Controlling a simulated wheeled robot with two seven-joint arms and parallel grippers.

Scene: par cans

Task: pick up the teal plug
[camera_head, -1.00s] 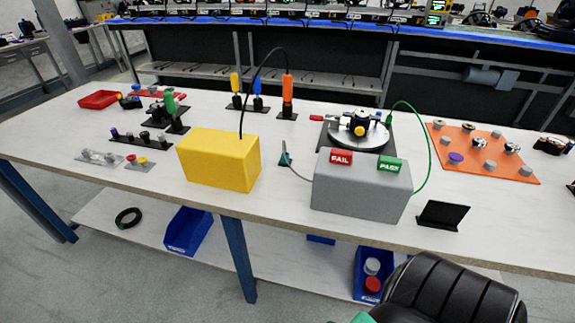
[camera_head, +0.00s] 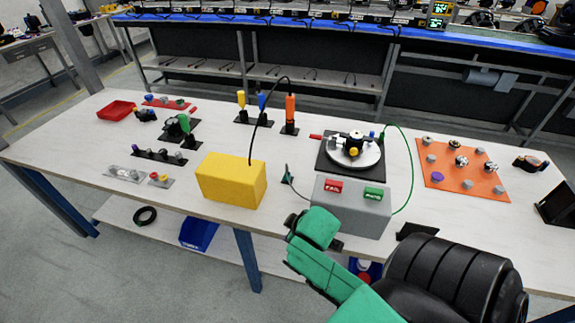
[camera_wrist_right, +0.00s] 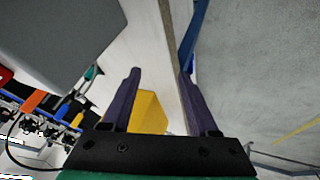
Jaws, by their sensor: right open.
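The teal plug (camera_head: 288,176) stands on the white table between the yellow box and the grey box, with a thin cable running to the grey box. It also shows in the right wrist view (camera_wrist_right: 92,72), left of the fingers. My right gripper (camera_wrist_right: 158,76) is open, its two dark fingers apart with nothing held between them. In the head view my green right arm reaches in from the lower right to the table's front edge, in front of the grey box; the fingertips are not clear there. My left gripper is not in view.
The yellow box (camera_head: 232,182) with a black cable stands left of the plug. The grey box (camera_head: 346,212) with red and green labels stands right of it. A round turntable (camera_head: 370,158) is behind. A green cable (camera_head: 411,160) arcs at the right.

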